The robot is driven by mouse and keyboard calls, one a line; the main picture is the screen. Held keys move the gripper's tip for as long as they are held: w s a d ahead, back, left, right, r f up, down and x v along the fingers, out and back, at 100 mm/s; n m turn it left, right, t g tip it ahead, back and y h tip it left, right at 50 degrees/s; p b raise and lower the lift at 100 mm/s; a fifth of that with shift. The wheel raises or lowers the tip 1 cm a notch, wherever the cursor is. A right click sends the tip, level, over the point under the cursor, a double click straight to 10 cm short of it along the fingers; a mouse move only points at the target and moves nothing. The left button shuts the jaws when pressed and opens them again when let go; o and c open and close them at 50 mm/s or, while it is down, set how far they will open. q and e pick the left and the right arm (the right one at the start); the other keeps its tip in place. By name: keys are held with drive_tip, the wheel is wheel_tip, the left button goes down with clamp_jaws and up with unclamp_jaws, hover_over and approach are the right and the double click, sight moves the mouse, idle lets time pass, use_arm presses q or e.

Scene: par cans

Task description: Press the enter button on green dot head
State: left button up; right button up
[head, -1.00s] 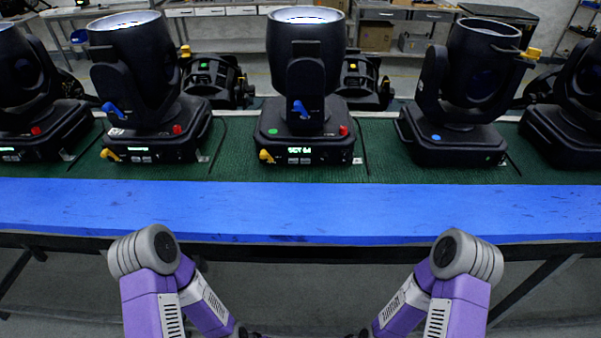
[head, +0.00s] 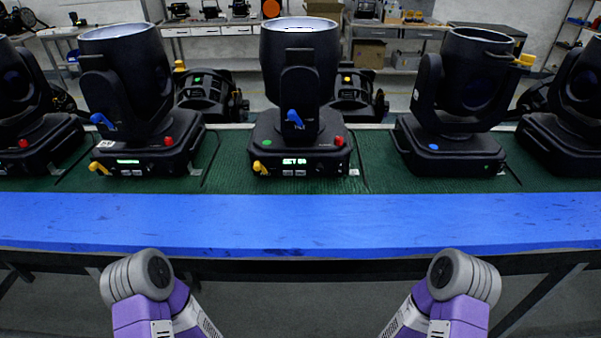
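The green dot head (head: 301,88) is a black moving light in the middle of the bench. A green dot (head: 265,143) is on the left of its base. The base front has a small lit display (head: 294,161), with small pale buttons (head: 294,172) under it. The buttons are too small for their labels to be read. A red knob (head: 339,141) is at the base's right, a yellow lever (head: 260,167) at its lower left, and a blue lever (head: 294,118) on the yoke. Neither gripper is in view; only my purple and grey arm links show at the bottom.
A similar head (head: 130,80) stands left, and a blue dot head (head: 463,85) right; more stand at both edges. Smaller lights (head: 211,95) sit behind. A green mat (head: 230,165) lies under them. The blue bench front strip (head: 300,220) is clear.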

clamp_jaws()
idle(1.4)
